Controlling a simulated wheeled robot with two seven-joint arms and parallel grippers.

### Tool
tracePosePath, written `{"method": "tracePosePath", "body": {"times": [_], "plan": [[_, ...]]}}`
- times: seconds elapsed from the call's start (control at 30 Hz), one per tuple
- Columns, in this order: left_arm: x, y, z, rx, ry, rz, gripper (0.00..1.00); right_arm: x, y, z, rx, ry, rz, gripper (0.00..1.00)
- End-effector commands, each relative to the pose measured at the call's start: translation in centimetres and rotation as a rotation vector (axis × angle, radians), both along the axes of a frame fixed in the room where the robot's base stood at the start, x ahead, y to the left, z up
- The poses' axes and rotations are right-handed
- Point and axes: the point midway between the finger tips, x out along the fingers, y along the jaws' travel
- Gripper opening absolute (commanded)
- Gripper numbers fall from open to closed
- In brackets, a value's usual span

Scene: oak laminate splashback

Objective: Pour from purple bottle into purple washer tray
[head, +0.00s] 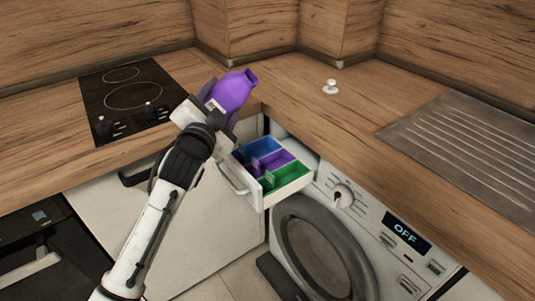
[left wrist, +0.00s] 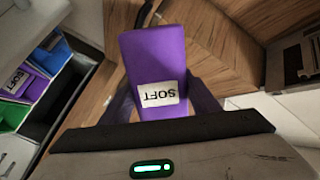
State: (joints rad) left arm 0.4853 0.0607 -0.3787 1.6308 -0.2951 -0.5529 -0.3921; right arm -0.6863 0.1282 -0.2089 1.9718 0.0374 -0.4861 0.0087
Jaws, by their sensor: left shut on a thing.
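The purple bottle (head: 233,91) is held in my left gripper (head: 216,104) above the counter's inner corner, tilted with its neck toward the upper right in the head view. In the left wrist view the bottle (left wrist: 158,70) shows a white "SOFT" label upside down, between the two fingers of the left gripper (left wrist: 160,100). The purple washer tray (head: 270,162) is the middle compartment of the pulled-out drawer, below and right of the bottle. It also shows at the left of the left wrist view (left wrist: 32,86). My right gripper is not in view.
A blue compartment (head: 262,148) and a green compartment (head: 284,179) flank the purple one in the drawer. The washing machine (head: 345,235) has a display reading OFF. A cooktop (head: 130,98) lies left, a ribbed drainer (head: 470,150) right, and a small white knob-like object (head: 330,87) on the counter.

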Motion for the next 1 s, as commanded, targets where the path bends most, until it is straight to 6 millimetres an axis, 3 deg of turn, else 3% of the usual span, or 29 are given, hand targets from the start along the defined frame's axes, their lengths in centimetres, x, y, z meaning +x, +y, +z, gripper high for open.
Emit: {"method": "tracePosePath", "body": {"times": [1.0], "plan": [[0.03,0.21,0.81,0.060,-0.018,-0.001,0.14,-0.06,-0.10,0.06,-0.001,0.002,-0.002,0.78]]}}
